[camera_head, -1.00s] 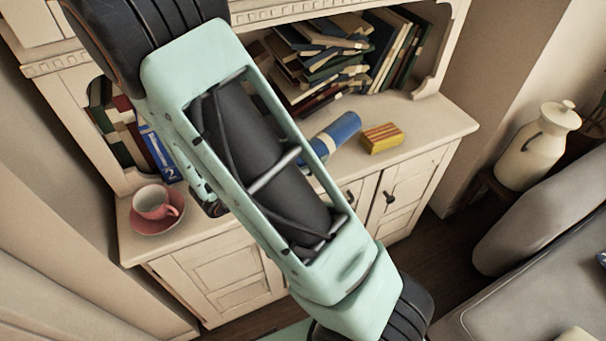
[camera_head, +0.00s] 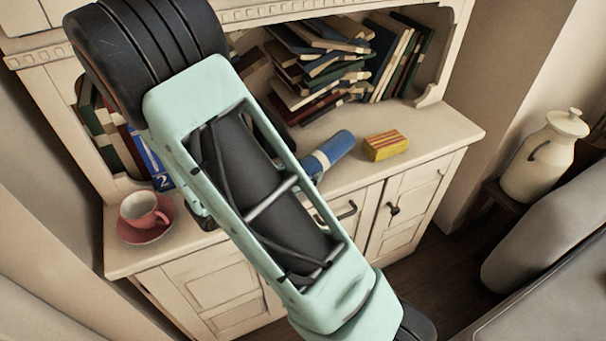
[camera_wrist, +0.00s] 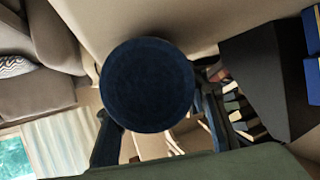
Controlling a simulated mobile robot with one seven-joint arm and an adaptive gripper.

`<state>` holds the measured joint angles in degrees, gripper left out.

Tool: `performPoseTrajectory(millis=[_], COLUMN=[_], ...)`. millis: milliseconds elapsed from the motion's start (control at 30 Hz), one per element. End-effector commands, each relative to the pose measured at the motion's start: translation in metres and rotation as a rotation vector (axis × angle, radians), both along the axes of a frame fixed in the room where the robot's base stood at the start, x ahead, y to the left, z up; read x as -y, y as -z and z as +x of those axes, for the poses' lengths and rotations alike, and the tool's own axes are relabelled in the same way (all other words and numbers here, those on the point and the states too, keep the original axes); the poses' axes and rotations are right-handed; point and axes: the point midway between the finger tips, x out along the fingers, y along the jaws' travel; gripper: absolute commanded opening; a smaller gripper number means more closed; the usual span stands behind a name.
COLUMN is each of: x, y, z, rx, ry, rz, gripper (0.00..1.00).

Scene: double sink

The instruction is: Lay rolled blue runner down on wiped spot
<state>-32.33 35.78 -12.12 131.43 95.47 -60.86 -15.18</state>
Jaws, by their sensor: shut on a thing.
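The rolled blue runner (camera_head: 334,150), with a pale band around it, shows over the cabinet's counter (camera_head: 428,132), just left of a striped block. My arm covers its near end. I cannot tell from the head view whether it touches the counter. In the wrist view, the round dark blue end of the runner (camera_wrist: 147,85) faces the camera, between the two fingers of my gripper (camera_wrist: 160,130), which is shut on it. In the head view my arm hides most of the gripper. No wiped spot can be made out on the counter.
A red-and-yellow striped block (camera_head: 386,146) sits right of the runner. A pink cup (camera_head: 145,210) on a saucer (camera_head: 146,232) stands at the counter's left end. Piled books (camera_head: 318,65) fill the shelf behind. A cream jug (camera_head: 545,155) stands beyond the cabinet's right side.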

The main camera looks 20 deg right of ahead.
Motion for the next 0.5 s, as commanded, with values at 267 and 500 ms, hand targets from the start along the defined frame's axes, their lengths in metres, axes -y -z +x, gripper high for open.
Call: performPoseTrajectory(millis=[267, 500], x=[0.0000, 0.0000], y=[0.0027, 0.0027], z=[0.0000, 0.0000], rx=[0.000, 0.000], ry=[0.000, 0.000], rz=[0.000, 0.000], gripper=[0.48, 0.58])
